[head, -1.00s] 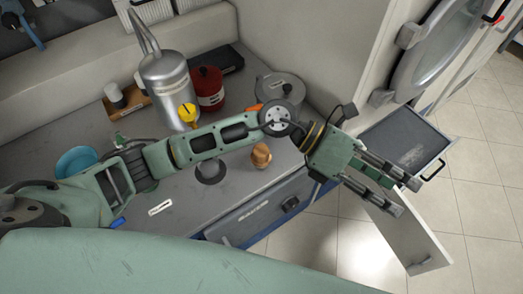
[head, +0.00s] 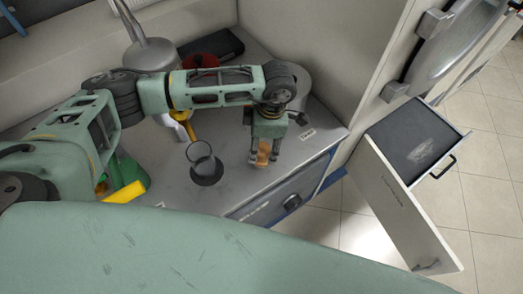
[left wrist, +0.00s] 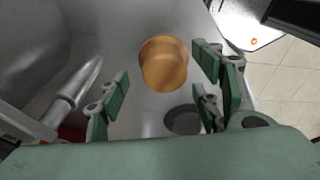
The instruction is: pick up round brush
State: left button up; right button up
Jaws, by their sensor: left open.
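The round brush, a brown wooden rounded piece (head: 263,154), stands on the grey counter near its front edge. My left gripper (head: 263,158) is above it, pointing down, with its fingers apart on either side of the brush in the head view. In the left wrist view the brush (left wrist: 163,63) shows between and beyond the open fingers (left wrist: 162,85). I cannot tell whether any finger touches it. My right gripper is not in view.
A dark round base (head: 207,172) stands left of the brush. A silver tank (head: 150,54) and a red pot (head: 200,61) are behind. An open drawer (head: 414,140) and an open cabinet door (head: 402,212) are at right. A green item (head: 127,172) is at left.

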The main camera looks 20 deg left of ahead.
pick_arm(q)
notch_tip(320, 180, down, 2)
jog(key=shift+s+f, duration=0.1)
jog(key=shift+s, duration=0.05)
jog(key=shift+a+f, duration=0.1)
jog(key=shift+f, duration=0.1)
jog(key=c, duration=1.1)
jog(key=shift+c, duration=1.3)
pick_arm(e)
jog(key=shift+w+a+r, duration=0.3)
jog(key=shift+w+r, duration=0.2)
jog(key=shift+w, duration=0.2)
pick_arm(q)
jog(key=shift+s, duration=0.1)
